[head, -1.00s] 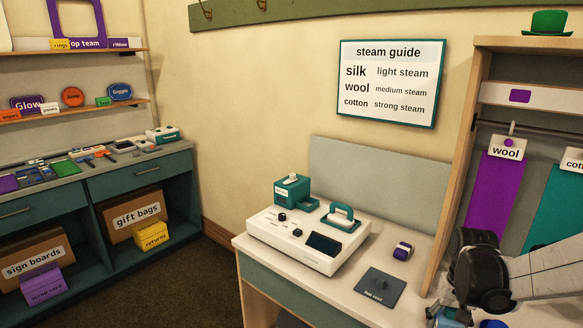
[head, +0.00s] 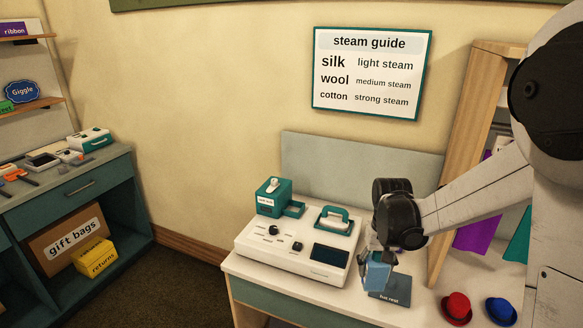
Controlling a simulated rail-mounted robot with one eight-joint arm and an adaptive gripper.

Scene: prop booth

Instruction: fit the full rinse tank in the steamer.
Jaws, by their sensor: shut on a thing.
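The white steamer (head: 285,257) stands on the table, with knobs and a dark screen on its top. A teal box (head: 273,194) with a white label too small to read stands at its back left. A low teal open part (head: 295,209) is beside that box. My gripper (head: 374,256) points down, just right of the steamer. It is shut on a blue box-shaped tank (head: 377,274), held above the hot rest. The fingers are partly hidden, and I cannot tell how full the tank is.
The dark hot rest (head: 390,293) lies under the held tank. A red hat (head: 457,308) and a blue hat (head: 500,311) are at the right front. A grey panel (head: 350,170) stands behind the steamer; a wooden rack (head: 466,150) is at the right.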

